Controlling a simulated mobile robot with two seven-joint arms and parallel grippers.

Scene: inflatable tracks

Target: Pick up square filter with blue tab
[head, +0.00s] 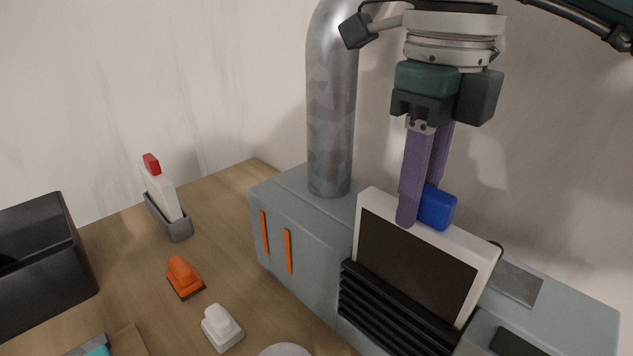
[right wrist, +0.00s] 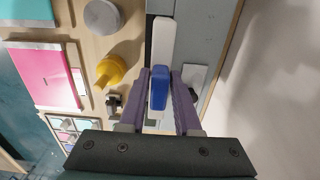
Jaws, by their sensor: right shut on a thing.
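The square filter (head: 478,249) has a white frame, a dark panel and a blue tab (head: 437,207) on its top edge. It stands tilted in the black slatted slot (head: 395,312) of the grey machine. My right gripper (head: 420,208) comes from above, with its purple fingers shut on the blue tab. In the right wrist view the blue tab (right wrist: 159,88) lies between the two fingers, and the white frame edge (right wrist: 163,42) runs beyond it. The filter's lower edge is hidden at the slot. My left gripper is not in view.
The grey machine (head: 300,260) carries a metal duct (head: 331,120). On the wooden table are a white piece with a red tab (head: 161,190) in a grey holder, an orange knob (head: 183,276), a white knob (head: 221,327) and a black bin (head: 45,265). A wall stands behind.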

